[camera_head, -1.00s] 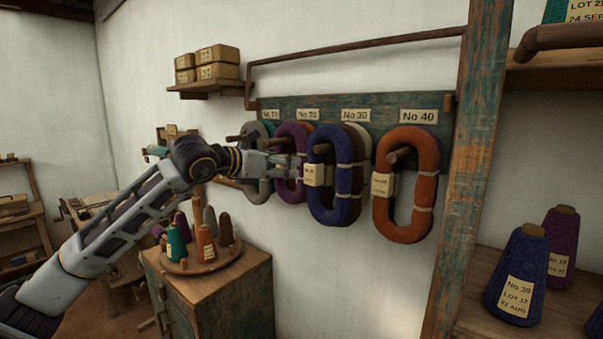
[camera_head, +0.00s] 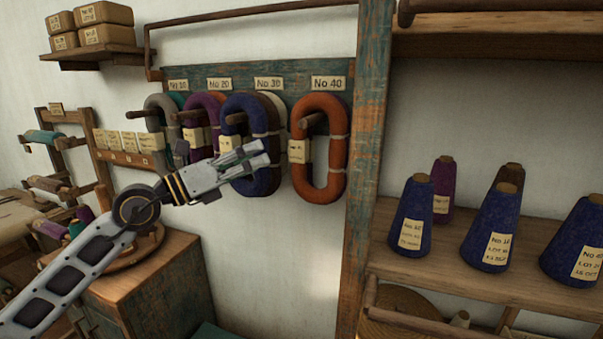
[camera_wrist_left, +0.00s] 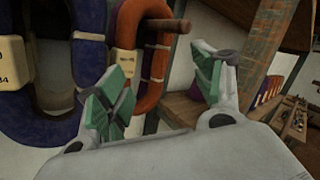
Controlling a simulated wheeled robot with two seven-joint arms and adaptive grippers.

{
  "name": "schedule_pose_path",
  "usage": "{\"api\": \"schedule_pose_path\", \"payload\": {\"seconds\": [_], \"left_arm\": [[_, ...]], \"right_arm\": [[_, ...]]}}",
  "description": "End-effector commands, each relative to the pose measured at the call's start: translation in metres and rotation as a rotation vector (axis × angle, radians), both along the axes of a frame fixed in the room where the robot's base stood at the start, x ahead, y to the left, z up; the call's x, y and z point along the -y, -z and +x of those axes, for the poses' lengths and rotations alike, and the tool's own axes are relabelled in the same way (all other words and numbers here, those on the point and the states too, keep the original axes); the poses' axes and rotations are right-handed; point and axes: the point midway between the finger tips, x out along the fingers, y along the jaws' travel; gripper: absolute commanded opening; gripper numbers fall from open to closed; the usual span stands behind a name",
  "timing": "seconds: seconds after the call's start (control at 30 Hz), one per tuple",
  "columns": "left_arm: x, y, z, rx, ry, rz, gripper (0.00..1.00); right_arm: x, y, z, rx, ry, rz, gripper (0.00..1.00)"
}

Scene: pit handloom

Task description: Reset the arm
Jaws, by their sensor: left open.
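My left gripper (camera_head: 243,160) is open and empty in the head view, in front of the hanging yarn hanks. Its two green-padded fingers stand apart in the left wrist view (camera_wrist_left: 160,95), with nothing between them. A blue hank (camera_head: 237,110) hangs on the peg under the No 30 label, partly hidden behind the fingers. An orange hank (camera_head: 335,150) hangs under No 40, to the right of the fingertips; it also shows in the left wrist view (camera_wrist_left: 128,45). A purple hank (camera_head: 203,112) and a grey hank (camera_head: 155,110) hang further left. My right gripper is not in view.
A painted post (camera_head: 368,120) stands right of the hanks. A wooden shelf (camera_head: 440,265) beyond it holds several labelled cones, such as a blue cone (camera_head: 411,215). A cabinet (camera_head: 150,290) stands below my left arm. Wrapped boxes (camera_head: 105,33) sit on a wall shelf.

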Motion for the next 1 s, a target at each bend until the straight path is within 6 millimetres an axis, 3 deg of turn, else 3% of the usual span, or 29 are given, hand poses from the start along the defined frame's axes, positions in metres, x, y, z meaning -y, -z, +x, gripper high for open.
{"api": "schedule_pose_path", "payload": {"seconds": [0.27,0.57,0.77,1.0], "left_arm": [[0.007,0.0,-0.017,-0.081,0.081,-0.343,0.67],[-0.017,0.009,-0.019,-0.201,0.075,-0.719,0.67],[-0.044,0.03,-0.012,-0.301,0.022,-0.964,0.67],[-0.081,0.075,-0.003,-0.442,-0.093,-1.242,0.67]], "right_arm": [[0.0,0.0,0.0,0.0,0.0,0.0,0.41],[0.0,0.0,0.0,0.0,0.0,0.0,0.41],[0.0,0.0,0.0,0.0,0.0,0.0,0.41],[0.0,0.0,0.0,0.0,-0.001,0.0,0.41]]}}
